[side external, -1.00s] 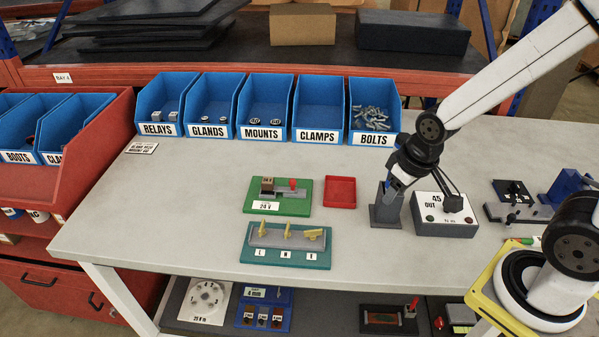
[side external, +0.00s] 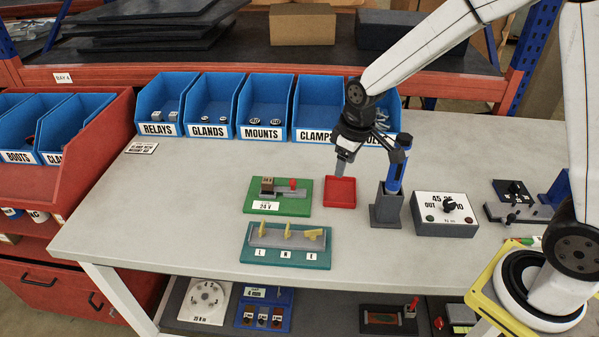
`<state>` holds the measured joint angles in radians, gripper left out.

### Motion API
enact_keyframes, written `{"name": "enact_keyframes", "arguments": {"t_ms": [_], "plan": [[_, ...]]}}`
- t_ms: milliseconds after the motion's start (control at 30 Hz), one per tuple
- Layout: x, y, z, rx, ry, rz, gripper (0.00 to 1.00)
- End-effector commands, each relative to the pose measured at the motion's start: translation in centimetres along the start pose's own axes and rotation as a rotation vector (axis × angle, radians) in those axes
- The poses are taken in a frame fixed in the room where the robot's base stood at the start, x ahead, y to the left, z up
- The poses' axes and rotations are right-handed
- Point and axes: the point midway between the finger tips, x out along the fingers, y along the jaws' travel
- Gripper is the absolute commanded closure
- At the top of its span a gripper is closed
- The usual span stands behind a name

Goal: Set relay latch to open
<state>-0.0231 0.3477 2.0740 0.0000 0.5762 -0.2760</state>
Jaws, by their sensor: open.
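The green relay board (side external: 250,204), labelled 24 V, lies on the bench left of centre. It carries a brown relay block (side external: 267,186) and a grey part with a red latch (side external: 293,184) at its right. The latch's exact setting is too small to tell. My gripper (side external: 343,168) is open and points down above the back of the red tray (side external: 340,192), right of the board and apart from the latch. No object shows between its fingers.
A blue-handled tool (side external: 397,170) stands upright in a grey holder (side external: 386,208) right of my gripper. A grey dial box (side external: 445,228) is farther right. A teal board with yellow levers (side external: 285,254) lies in front of the green board. Blue bins (side external: 262,133) line the back.

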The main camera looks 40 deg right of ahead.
Motion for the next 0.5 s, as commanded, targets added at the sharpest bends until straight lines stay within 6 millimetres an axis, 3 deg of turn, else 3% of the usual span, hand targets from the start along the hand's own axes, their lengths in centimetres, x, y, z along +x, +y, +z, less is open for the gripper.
{"name": "enact_keyframes", "arguments": {"t_ms": [100,500], "plan": [[1.0,0.5,-2.8,-0.071,-0.021,-0.007,0.36],[4.7,1.5,-10.3,-0.310,-0.085,-0.041,0.36]]}}
